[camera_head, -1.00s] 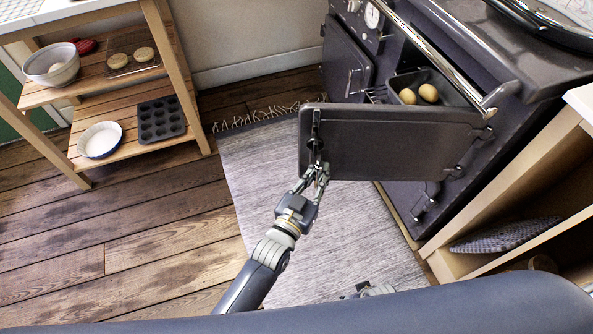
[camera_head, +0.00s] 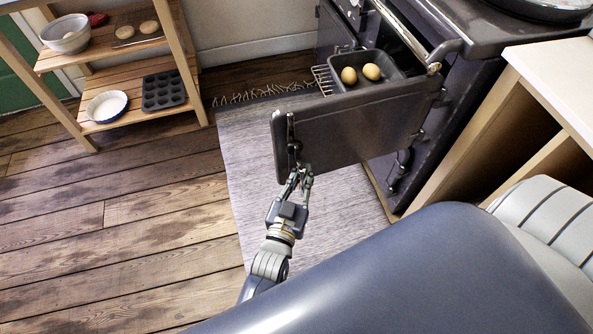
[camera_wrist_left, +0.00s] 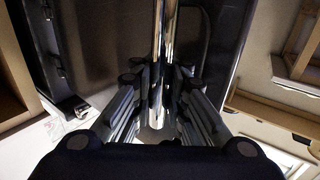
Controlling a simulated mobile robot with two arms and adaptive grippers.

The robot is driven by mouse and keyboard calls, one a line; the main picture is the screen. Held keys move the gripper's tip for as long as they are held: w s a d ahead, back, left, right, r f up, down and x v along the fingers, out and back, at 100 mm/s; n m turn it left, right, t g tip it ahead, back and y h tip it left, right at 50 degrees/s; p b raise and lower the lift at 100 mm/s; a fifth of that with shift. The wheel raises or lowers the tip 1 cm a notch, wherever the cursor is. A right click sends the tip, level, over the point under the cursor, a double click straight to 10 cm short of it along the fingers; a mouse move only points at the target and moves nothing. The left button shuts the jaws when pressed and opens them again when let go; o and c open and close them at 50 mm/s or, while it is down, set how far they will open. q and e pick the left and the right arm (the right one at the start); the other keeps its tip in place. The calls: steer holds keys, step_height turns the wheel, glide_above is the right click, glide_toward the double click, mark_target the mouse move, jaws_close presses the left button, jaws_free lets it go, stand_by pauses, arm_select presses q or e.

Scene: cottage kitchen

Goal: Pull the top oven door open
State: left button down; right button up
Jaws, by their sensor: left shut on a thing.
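The top oven door (camera_head: 350,130) is a dark grey panel that stands swung out from the dark range cooker (camera_head: 470,75). My left gripper (camera_head: 296,172) is shut on the door's upright handle (camera_head: 291,130) near the door's free edge. In the left wrist view the shiny handle bar (camera_wrist_left: 163,45) runs down between the fingers of my left gripper (camera_wrist_left: 160,112). Behind the door, the open oven shows a dark tray (camera_head: 385,68) with two yellowish round items (camera_head: 361,75) and a wire rack (camera_head: 323,78). My right gripper is not in view.
A wooden shelf unit (camera_head: 133,70) with a bowl, a muffin tin and a dish stands at the back left. A grey rug (camera_head: 255,150) lies under the door. A pale wooden cabinet (camera_head: 540,90) is at the right. The floor at the left is clear.

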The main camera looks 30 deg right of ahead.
arm_select(q)
steer(key=shift+a+f, duration=0.2)
steer(key=shift+a, duration=0.15)
steer(key=c, duration=1.6)
jaws_free()
steer(key=shift+a+r, duration=0.1)
steer(key=shift+a, duration=0.05)
steer(key=shift+o, duration=0.2)
steer(key=shift+s, duration=0.1)
steer(key=v, duration=1.2)
steer(key=shift+s, duration=0.1)
